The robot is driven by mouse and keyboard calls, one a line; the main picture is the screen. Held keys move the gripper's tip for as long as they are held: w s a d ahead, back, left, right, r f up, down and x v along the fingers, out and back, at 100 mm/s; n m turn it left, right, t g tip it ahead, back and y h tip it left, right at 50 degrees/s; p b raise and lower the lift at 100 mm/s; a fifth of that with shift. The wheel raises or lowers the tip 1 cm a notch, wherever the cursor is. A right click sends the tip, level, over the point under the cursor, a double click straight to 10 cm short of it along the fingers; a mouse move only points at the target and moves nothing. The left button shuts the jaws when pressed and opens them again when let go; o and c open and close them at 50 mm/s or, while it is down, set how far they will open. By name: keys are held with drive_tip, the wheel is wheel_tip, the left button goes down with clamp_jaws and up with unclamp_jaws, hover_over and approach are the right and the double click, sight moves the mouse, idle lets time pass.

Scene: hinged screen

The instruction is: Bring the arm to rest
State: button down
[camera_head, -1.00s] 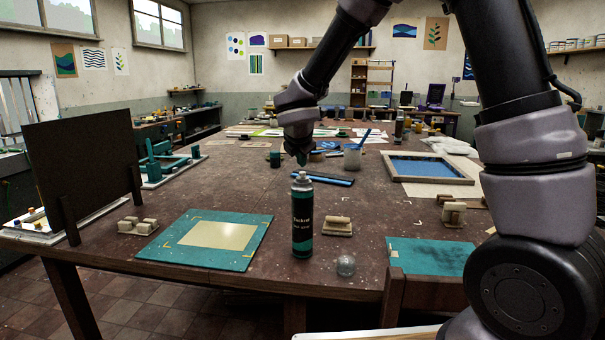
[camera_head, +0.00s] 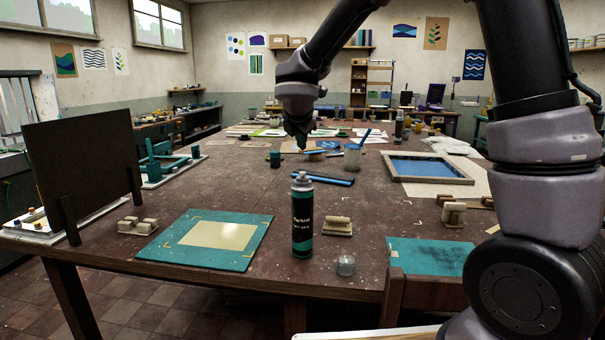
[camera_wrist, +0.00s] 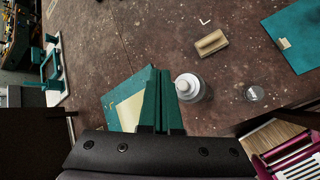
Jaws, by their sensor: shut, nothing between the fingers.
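My gripper (camera_head: 301,142) hangs from my arm above the long worktable (camera_head: 290,275), pointing down. In the wrist view its teal fingers (camera_wrist: 158,75) are pressed together with nothing between them. A dark spray can (camera_head: 302,218) with a teal band stands upright near the table's front edge. Its pale top (camera_wrist: 189,87) shows just right of the fingers in the wrist view. My gripper appears clear of the can and table.
A teal board (camera_head: 168,247) with a cream sheet lies left of the can. A clear cap (camera_head: 345,266) and wooden block (camera_head: 337,227) are to its right. A dark upright panel (camera_head: 80,150) stands at left, and a blue framed screen (camera_head: 425,168) lies at right.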

drive_tip(key=shift+d, duration=0.1)
drive_tip(key=s+d+r+m+g+h, duration=0.1)
drive_tip(key=s+d+r+m, duration=0.35)
drive_tip(key=d+m, duration=0.3)
drive_tip(key=s+d+r+m+g, duration=0.1)
drive_tip(key=s+d+r+m, duration=0.2)
drive_tip(key=s+d+m, duration=0.45)
drive_tip(key=s+d+r+m+y, duration=0.1)
drive_tip(key=s+d+m+y, duration=0.1)
drive_tip(key=s+m, duration=0.5)
drive_tip(key=s+d+r+m+y, duration=0.1)
drive_tip(key=s+d+m, duration=0.3)
drive_tip(key=s+m, duration=0.4)
drive_tip(key=shift+s+d+y, duration=0.15)
drive_tip(key=shift+s+y, duration=0.1)
drive_tip(key=shift+y, duration=0.15)
idle(0.3)
